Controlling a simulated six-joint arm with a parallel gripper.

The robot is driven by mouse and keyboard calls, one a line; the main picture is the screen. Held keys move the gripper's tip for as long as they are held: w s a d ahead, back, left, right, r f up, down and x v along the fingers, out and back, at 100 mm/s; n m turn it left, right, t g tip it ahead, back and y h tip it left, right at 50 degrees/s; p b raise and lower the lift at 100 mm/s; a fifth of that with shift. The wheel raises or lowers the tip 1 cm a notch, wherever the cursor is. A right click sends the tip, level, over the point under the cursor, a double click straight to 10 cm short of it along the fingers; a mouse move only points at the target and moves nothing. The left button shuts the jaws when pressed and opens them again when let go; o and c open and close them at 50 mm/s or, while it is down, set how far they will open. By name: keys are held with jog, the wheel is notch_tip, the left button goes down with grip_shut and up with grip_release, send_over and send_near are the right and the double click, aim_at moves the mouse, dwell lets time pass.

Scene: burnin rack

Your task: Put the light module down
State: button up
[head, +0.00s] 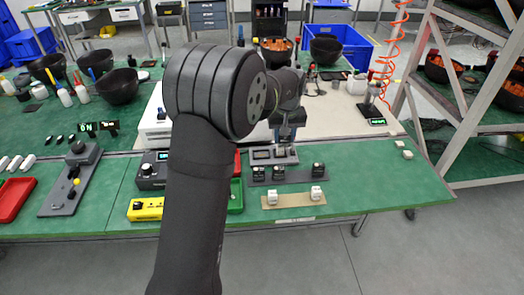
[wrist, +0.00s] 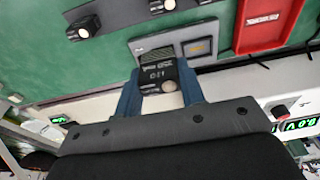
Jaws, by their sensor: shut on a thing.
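In the head view, my gripper (head: 286,136) is above and beside the grey plate (head: 262,153), and the module is too hidden to make out.
A dark strip (head: 298,173) with several black modules lies in front of the plate. A tan strip (head: 295,199) holds two white blocks. A red tray (wrist: 268,22) is beside the plate. A yellow box (head: 146,209) stands at the front left. Green mat on the right is mostly clear.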

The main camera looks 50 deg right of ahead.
jog(key=w+f, duration=0.2)
jog(key=w, duration=0.1)
jog(key=w+f, duration=0.2)
jog(key=w, duration=0.1)
jog(key=w+f, duration=0.2)
jog(key=w, duration=0.2)
jog(key=shift+d, duration=0.15)
jog(key=shift+s+f, duration=0.1)
jog(key=shift+f, duration=1.9)
jog(key=shift+f, duration=0.15)
jog(key=o, duration=1)
notch_tip(320, 180, up, 12)
jog(key=s+a, duration=0.1)
jog(key=shift+a, duration=0.15)
jog(key=shift+s, duration=0.1)
